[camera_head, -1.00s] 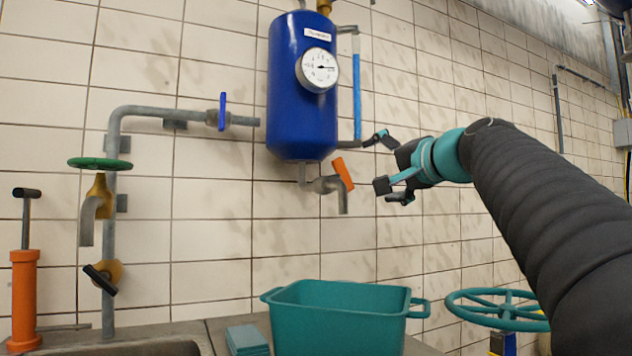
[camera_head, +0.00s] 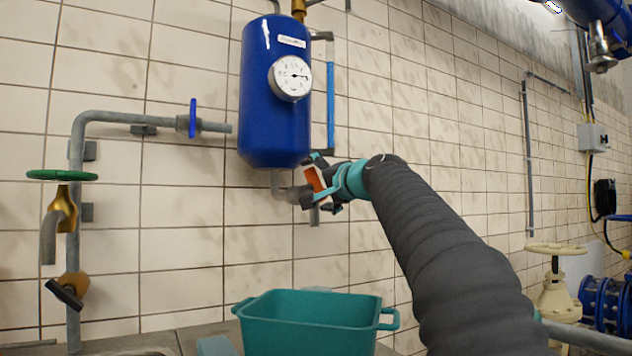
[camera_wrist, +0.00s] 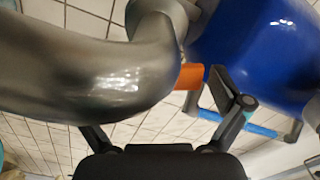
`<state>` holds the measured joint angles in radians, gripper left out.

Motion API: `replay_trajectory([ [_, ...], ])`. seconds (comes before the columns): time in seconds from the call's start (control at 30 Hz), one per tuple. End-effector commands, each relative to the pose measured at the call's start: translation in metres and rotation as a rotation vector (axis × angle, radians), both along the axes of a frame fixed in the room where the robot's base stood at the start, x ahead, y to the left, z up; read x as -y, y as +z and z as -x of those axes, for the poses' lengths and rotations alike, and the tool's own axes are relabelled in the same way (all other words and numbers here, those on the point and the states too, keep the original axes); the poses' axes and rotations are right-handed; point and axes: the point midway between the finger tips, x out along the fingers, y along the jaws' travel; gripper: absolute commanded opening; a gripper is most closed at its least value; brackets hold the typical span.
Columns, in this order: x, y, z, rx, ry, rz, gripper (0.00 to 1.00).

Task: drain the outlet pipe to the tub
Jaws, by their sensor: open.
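The blue tank (camera_head: 262,125) hangs on the tiled wall, with a round gauge (camera_head: 290,78) on its front. Under it is the grey outlet pipe (camera_head: 280,186), with an orange valve handle (camera_head: 314,179). My gripper (camera_head: 318,188) is at this handle and partly hides the handle and spout. In the wrist view, the open fingers (camera_wrist: 168,112) show, with the orange handle (camera_wrist: 190,76) close to the right finger; I cannot tell if they touch. The curved grey pipe fills the left there. The teal tub (camera_head: 310,338) stands below the outlet.
At left, a wall pipe (camera_head: 77,150) carries a blue valve handle (camera_head: 193,118), a green wheel (camera_head: 62,175) and a black-handled tap (camera_head: 66,292). A cream handwheel (camera_head: 555,249) and blue pipework (camera_head: 605,300) stand at right.

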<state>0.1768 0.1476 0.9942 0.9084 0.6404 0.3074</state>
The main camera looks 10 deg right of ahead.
Motion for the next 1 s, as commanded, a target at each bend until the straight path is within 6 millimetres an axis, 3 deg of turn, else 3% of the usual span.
replay_trajectory([
  [0.33,-0.0010,-0.0002,-0.0030,0.000,0.000,0.000,0.97],
  [0.53,-0.0009,-0.0003,-0.0030,0.000,0.000,0.000,0.48],
  [1.0,0.0001,-0.0084,-0.0038,0.104,0.051,-0.035,0.48],
])
